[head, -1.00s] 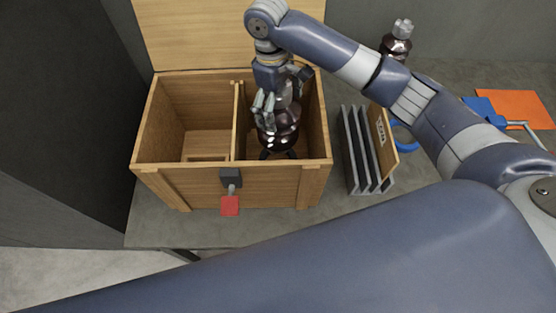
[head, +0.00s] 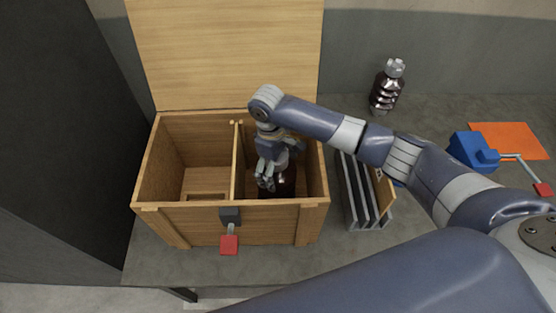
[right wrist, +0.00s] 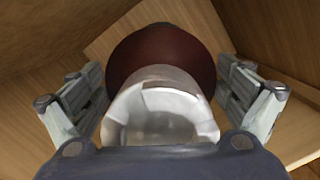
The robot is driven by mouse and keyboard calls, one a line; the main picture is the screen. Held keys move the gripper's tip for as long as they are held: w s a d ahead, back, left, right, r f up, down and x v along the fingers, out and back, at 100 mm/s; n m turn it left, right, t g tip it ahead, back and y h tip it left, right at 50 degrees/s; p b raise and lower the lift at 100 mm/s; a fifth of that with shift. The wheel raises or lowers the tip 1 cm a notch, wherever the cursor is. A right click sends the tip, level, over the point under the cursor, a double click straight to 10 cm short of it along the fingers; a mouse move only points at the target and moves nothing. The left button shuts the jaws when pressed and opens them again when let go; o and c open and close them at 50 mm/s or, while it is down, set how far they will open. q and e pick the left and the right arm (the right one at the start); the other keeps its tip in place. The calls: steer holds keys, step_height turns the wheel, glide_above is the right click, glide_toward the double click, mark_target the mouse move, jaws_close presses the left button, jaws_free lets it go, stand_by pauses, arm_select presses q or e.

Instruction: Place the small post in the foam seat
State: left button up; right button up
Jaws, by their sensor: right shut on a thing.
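My right gripper (head: 268,178) is inside the right compartment of the open wooden crate (head: 173,228), pointing down. It is shut on the small post (head: 283,188), a dark red-brown body with a shiny silver cap. In the right wrist view the gripper (right wrist: 160,100) has a finger on each side of the cap, and the brown body of the post (right wrist: 160,50) shows beyond it. The post looks roughly upright, low between the compartment walls. I cannot make out the foam seat, or whether the post touches the bottom. My left gripper is not in view.
A divider (head: 236,165) splits the crate; the left compartment looks empty but for a low wooden piece (head: 205,197). The lid (head: 225,55) stands open. A slotted rack (head: 362,200) stands right of the crate. Behind are another dark post (head: 386,88), a blue device (head: 472,150) and an orange sheet (head: 508,140).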

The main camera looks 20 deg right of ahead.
steer(key=shift+w+a+f, duration=0.1)
steer(key=shift+w+f, duration=0.05)
steer(key=shift+w, duration=0.1)
steer(key=shift+f, duration=0.1)
steer(key=o, duration=1.7)
steer(key=shift+s+f, duration=0.2)
steer(key=shift+f, duration=0.05)
steer(key=shift+s+r, duration=0.1)
steer(key=shift+s, duration=0.05)
steer(key=shift+r, duration=0.5)
steer(key=r, duration=0.3)
steer(key=r+b, duration=0.1)
steer(key=r, duration=0.3)
steer(key=w+a+r+b, duration=0.1)
steer(key=r, duration=0.3)
steer(key=shift+w, duration=0.1)
